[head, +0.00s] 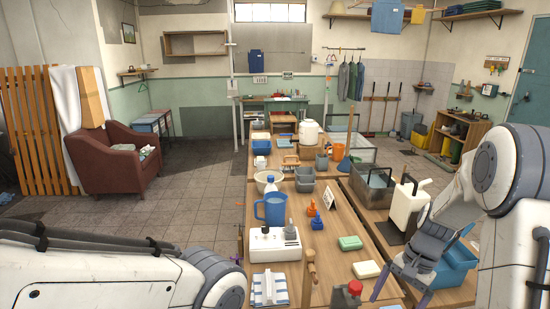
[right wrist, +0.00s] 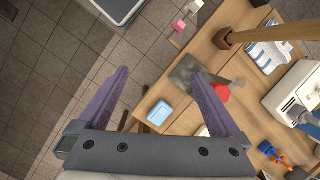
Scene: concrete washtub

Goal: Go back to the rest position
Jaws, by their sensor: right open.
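My right gripper (head: 400,296) hangs over the right front part of the wooden table in the head view, with its purple fingers pointing down. In the right wrist view the two fingers of my right gripper (right wrist: 160,73) are spread apart with nothing between them. They are above the floor and the table's edge. My left arm comes in along the lower left of the head view, but its gripper cannot be made out.
The table (head: 325,262) holds a blue jug (head: 273,208), a white appliance (head: 274,245), a green sponge (head: 350,243), a red-capped container (head: 347,295) and an upright wooden handle (head: 309,278). A blue bin (head: 457,266) is beside my right gripper. Floor (head: 190,205) is clear at left.

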